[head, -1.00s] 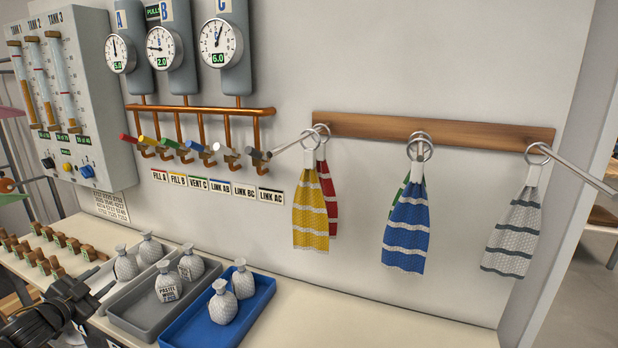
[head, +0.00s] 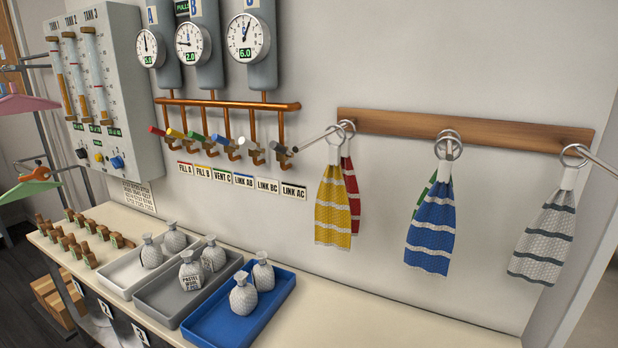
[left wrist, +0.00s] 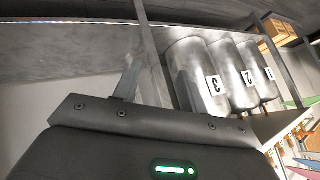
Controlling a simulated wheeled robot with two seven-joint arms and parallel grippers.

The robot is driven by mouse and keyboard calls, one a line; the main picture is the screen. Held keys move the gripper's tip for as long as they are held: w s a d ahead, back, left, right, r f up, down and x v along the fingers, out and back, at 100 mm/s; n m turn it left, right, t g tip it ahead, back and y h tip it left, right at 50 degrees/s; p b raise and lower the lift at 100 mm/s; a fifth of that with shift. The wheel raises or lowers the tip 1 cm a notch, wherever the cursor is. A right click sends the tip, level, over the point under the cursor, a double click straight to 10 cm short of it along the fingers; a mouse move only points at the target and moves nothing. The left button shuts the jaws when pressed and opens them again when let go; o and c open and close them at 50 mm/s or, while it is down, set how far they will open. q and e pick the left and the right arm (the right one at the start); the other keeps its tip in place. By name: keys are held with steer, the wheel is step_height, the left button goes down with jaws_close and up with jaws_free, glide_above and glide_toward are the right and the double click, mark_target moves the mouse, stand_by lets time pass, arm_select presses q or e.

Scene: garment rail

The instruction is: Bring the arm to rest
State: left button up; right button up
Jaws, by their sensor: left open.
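In the head view neither arm nor gripper shows. In the left wrist view a dark housing with screws and a green light fills the bottom. My left gripper (left wrist: 140,88) is open there, with nothing seen held in it. My right gripper is in neither current view.
Cloths hang from a wooden rail (head: 490,133). Valve levers and gauges are on the wall. A pink hanger (head: 28,103) is at left.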

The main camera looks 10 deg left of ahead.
arm_select(q)
steer(key=s+d+f+g+h, duration=0.1)
steer(key=s+d+f, duration=0.4)
steer(key=s, duration=0.6)
steer(key=s+d+f+g+h, duration=0.1)
steer(key=s+d+f+g, duration=0.2)
steer(key=s+d, duration=0.7)
steer(key=s+d+f+n+g, duration=0.1)
steer(key=s+d+f+g, duration=0.1)
steer(key=s+d+f, duration=0.6)
steer(key=s, duration=0.5)
steer(key=shift+d+g+h, duration=0.2)
steer(key=shift+g+h, duration=0.2)
steer(key=shift+w, duration=0.1)
